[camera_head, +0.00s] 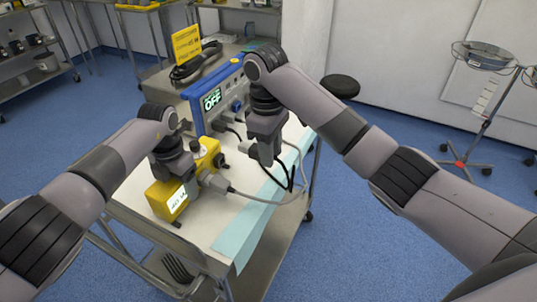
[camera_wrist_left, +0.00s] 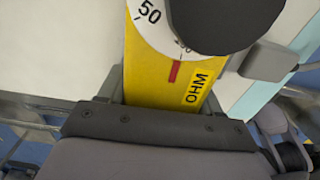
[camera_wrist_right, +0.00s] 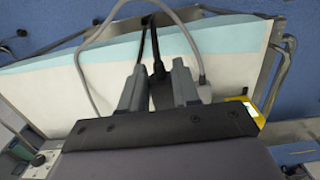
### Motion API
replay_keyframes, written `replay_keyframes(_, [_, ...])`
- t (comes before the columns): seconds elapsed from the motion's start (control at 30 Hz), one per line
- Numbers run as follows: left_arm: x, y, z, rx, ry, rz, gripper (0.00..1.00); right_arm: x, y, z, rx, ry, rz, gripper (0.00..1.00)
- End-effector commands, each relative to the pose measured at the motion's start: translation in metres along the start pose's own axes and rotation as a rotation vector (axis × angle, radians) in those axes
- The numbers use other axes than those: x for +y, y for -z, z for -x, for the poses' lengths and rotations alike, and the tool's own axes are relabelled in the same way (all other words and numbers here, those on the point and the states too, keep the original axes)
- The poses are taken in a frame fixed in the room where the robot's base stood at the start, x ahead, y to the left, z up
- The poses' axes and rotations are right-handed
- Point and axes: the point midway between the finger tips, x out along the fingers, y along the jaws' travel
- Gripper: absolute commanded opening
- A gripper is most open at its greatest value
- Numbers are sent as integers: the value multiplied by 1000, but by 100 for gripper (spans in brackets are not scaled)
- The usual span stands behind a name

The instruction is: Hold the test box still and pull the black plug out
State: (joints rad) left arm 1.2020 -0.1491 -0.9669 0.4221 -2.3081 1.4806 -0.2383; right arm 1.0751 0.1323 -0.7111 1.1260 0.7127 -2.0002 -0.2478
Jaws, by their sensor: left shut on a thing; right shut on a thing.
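The yellow test box (camera_head: 168,197) stands on the cart top with a lit display on its near face. My left gripper (camera_head: 172,168) is shut across it from above. The left wrist view shows its yellow face (camera_wrist_left: 150,85) with a dial and "OHM" label between the fingers. A grey plug (camera_head: 217,183) with a grey cable sits at its right side. My right gripper (camera_head: 266,158) is shut right of the box, above the cart. In the right wrist view the black plug (camera_wrist_right: 158,88) is between its fingers, its black cable leading away, apart from the yellow box.
A blue-framed unit (camera_head: 222,103) showing "OFF" stands behind the box, with cables at its front. A pale blue strip (camera_head: 245,228) runs along the cart's right edge. The grey cable (camera_head: 262,201) loops over it. A yellow sign (camera_head: 187,43) stands on another cart behind.

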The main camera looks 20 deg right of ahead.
Motion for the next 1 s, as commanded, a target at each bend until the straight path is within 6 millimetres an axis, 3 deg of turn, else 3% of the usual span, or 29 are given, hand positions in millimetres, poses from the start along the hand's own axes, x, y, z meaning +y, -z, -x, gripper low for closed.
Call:
replay_keyframes(0.27, [0,0,1,-1,0,0,20,0,-1,2,-2,1,0,0])
replay_keyframes(0.3, [0,0,1,-1,0,0,74,0,-1,2,-2,1,0,0])
replay_keyframes(0.37, [0,0,1,-1,0,0,93,0,-1,2,-2,1,0,0])
replay_keyframes(0.77, [0,0,5,-2,0,-1,94,0,-1,1,-1,1,1,0])
replay_keyframes(1.0, [2,-1,36,-5,-4,-2,94,0,-1,2,-1,1,1,0])
